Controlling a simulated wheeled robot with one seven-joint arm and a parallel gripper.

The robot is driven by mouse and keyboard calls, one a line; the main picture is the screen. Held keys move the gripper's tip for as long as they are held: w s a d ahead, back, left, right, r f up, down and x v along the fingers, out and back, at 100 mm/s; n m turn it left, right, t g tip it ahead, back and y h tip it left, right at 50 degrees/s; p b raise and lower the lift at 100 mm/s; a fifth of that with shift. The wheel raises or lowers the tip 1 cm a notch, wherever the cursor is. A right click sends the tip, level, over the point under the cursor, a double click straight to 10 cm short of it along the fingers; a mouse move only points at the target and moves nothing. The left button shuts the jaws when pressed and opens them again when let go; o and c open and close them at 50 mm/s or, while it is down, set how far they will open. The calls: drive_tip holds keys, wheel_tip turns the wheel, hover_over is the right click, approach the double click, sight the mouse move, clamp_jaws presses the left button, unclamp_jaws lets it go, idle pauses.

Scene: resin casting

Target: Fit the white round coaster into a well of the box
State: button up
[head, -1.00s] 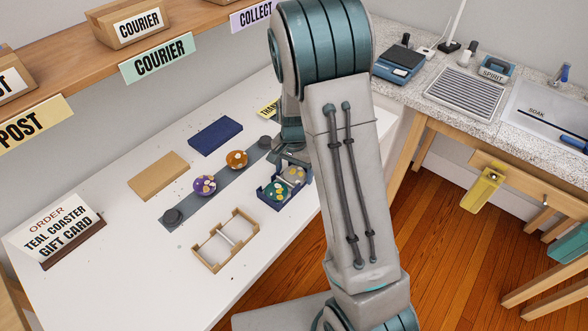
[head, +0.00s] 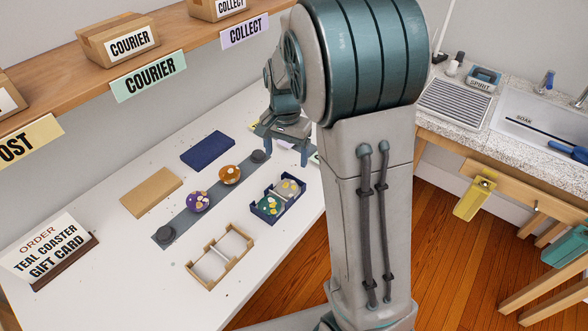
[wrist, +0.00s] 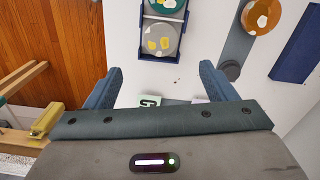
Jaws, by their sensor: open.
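The pale grey-white coaster (head: 290,187) with yellow spots lies in the rear well of the blue box (head: 278,212). It also shows in the wrist view (wrist: 160,40), where it looks flat inside the box walls. A teal coaster (head: 269,204) lies in the box's other well; its edge shows in the wrist view (wrist: 167,5). My gripper (head: 285,146) is open and empty, raised above the table behind the box. In the wrist view my two fingers (wrist: 155,77) are wide apart, with nothing between them and the box beyond their tips.
A purple coaster (head: 198,201) and an orange coaster (head: 229,175) lie on a grey strip (head: 181,220). An open tan box (head: 208,287) with two wells stands in front, empty of coasters. A dark blue panel (head: 208,150) and a tan panel (head: 151,192) lie behind the strip.

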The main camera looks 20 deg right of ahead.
drive_tip(key=s+r+n+t, duration=0.1)
drive_tip(key=s+r+n, duration=0.2)
drive_tip(key=s, duration=0.7)
drive_tip(key=s+r+n+t, duration=0.2)
drive_tip(key=s+r+n, duration=0.2)
drive_tip(key=s, duration=0.6)
drive_tip(key=shift+s+r+n, duration=0.2)
drive_tip(key=shift+s+n, duration=0.1)
drive_tip(key=shift+n, duration=0.4)
